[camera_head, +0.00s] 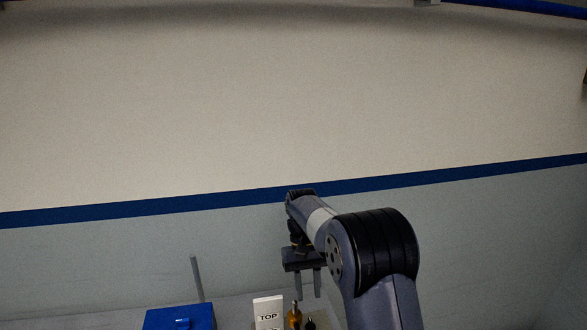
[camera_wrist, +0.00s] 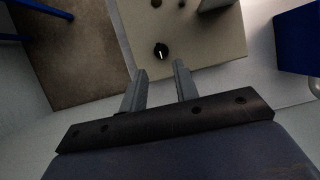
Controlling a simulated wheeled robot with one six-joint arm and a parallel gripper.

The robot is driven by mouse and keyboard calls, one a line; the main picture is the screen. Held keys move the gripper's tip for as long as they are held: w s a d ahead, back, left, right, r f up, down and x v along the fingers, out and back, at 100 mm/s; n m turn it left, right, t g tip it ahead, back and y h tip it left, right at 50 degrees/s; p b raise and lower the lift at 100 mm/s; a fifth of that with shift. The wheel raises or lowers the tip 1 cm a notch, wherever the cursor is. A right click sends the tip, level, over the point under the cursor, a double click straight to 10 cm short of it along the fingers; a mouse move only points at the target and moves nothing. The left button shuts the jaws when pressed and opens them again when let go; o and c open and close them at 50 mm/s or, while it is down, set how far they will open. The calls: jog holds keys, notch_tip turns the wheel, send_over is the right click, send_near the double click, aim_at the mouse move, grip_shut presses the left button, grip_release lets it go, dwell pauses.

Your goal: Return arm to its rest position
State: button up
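My gripper (camera_head: 308,284) hangs from my raised arm, fingers pointing down, in the head view. Its two grey fingers stand apart with nothing between them, and they show in the wrist view (camera_wrist: 160,82) too. In the head view it is above and slightly right of a white box (camera_head: 268,311) marked "TOP" and an amber bottle (camera_head: 294,317). The fingers appear clear of both. In the wrist view a beige board (camera_wrist: 215,48) lies beyond the fingertips, with a small black round thing (camera_wrist: 161,50) on it.
A blue box (camera_head: 180,318) stands at lower left in the head view, with a thin grey post (camera_head: 197,279) behind it. A small dark item (camera_head: 310,324) is beside the amber bottle. A wall with a blue stripe (camera_head: 130,207) fills the back. Space above the table is clear.

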aim_at(310, 321)
jog(key=p+x, duration=0.1)
jog(key=x, duration=0.6)
jog(key=shift+s+f, duration=0.1)
jog(key=shift+f, duration=0.2)
jog(key=shift+r, duration=0.1)
